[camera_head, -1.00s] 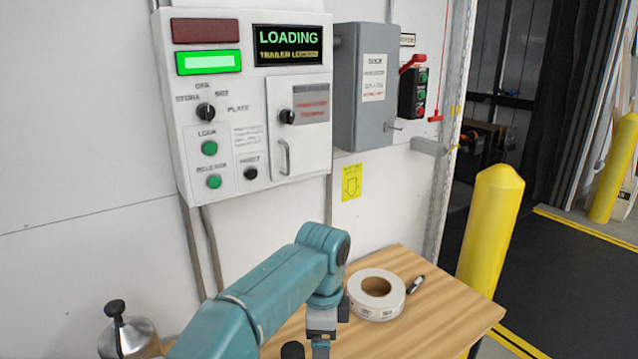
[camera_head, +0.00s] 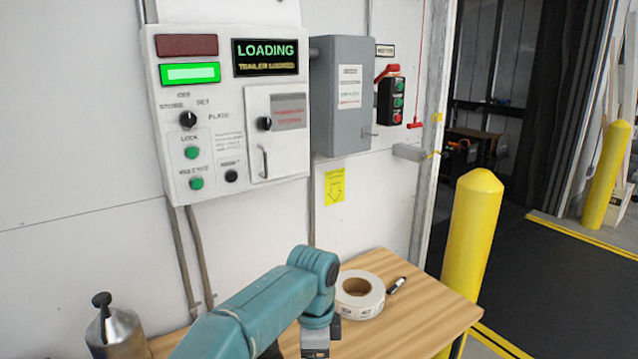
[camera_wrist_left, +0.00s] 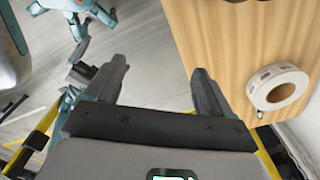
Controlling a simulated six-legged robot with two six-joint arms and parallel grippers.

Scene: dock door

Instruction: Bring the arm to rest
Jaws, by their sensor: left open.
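My left arm comes in from the bottom of the head view, its teal elbow in front of the wooden table (camera_head: 415,312). Its wrist points down and is cut off by the bottom edge, so the fingers are hidden there. In the left wrist view my left gripper (camera_wrist_left: 160,70) is open, with its two dark fingers wide apart and nothing between them. Bare floor (camera_wrist_left: 155,50) shows beyond the fingers. The table also shows in that view (camera_wrist_left: 215,45), to the right of the fingers. My right gripper is in neither view.
A white label roll (camera_head: 360,296) and a black marker (camera_head: 397,285) lie on the table. A metal canister (camera_head: 116,333) stands at lower left. The control panel (camera_head: 225,150), grey box (camera_head: 340,135) and yellow bollard (camera_head: 470,255) are behind and to the right.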

